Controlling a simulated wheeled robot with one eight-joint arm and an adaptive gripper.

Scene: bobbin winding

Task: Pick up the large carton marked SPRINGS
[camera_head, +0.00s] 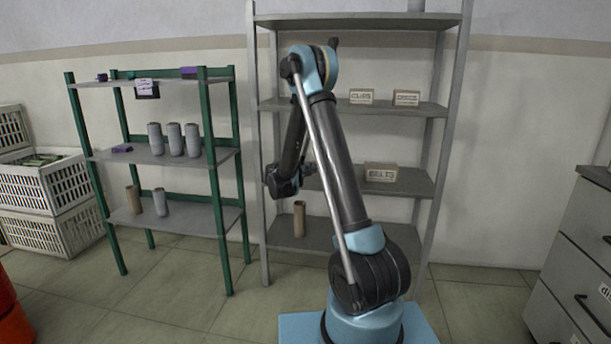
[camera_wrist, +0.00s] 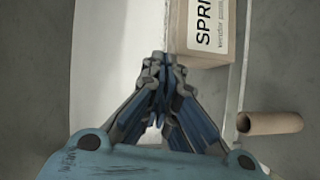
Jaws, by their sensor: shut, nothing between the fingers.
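A brown carton (camera_wrist: 212,50) is at the upper right of the wrist view, with a white label that reads "SPRI" before the frame cuts it off. My gripper (camera_wrist: 160,62) is shut and empty, its fingertips together right beside the carton's near left corner. I cannot tell whether they touch it.
A green-framed rack (camera_head: 216,150) with grey bobbins (camera_head: 174,139) stands left.

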